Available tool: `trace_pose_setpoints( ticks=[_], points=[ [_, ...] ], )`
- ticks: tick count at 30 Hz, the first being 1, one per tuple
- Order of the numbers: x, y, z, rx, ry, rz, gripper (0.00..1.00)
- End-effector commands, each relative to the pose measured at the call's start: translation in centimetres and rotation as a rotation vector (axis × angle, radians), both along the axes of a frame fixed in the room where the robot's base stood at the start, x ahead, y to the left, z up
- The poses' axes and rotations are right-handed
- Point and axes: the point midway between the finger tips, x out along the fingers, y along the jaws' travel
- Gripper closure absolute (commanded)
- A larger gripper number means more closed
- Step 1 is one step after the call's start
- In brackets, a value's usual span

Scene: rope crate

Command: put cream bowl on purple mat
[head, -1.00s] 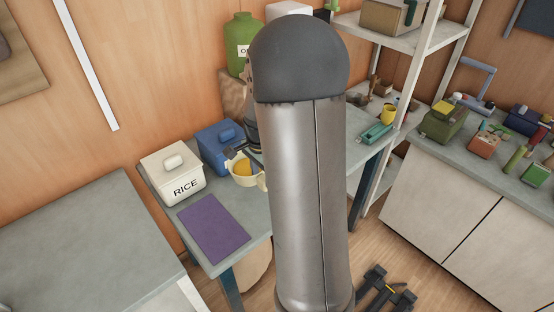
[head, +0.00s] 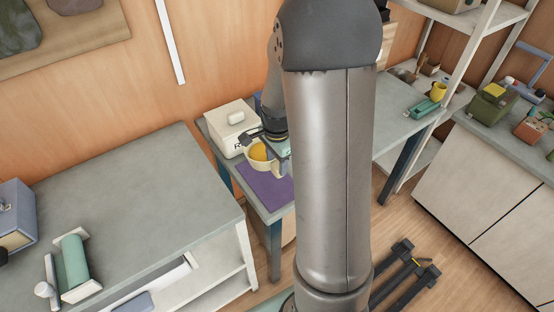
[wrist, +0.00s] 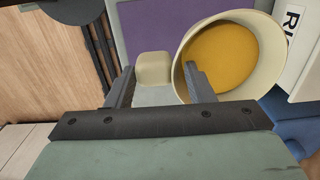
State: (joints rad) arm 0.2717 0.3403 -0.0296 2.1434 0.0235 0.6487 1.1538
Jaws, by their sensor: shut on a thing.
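The cream bowl (head: 253,163), with a yellow-orange inside, is held in my gripper (head: 267,138), beside the front of the rice box. In the wrist view the bowl (wrist: 272,75) is at upper right. My gripper (wrist: 158,72) is shut on its near side, one finger inside the rim and a cream lug between the fingers. The purple mat (head: 270,188) lies flat on the grey table, below the bowl in the head view; the mat (wrist: 150,28) also shows behind the bowl in the wrist view. My arm hides part of the mat. The bowl's height above the table is unclear.
The white rice box (head: 222,133) stands close behind the bowl. A blue box (wrist: 287,120) is at the wrist view's right edge. A grey counter (head: 120,195) is at left, with a gap before the table. Shelves (head: 470,30) stand at right.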

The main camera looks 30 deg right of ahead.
Motion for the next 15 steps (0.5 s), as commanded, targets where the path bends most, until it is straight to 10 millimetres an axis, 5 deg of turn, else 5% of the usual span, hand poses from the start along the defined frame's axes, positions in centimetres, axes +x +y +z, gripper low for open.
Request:
trace_pose_setpoints(
  ticks=[15],
  points=[
    [0.0,0.0,-4.8,0.0,-0.002,-0.001,0.88]
  ],
)
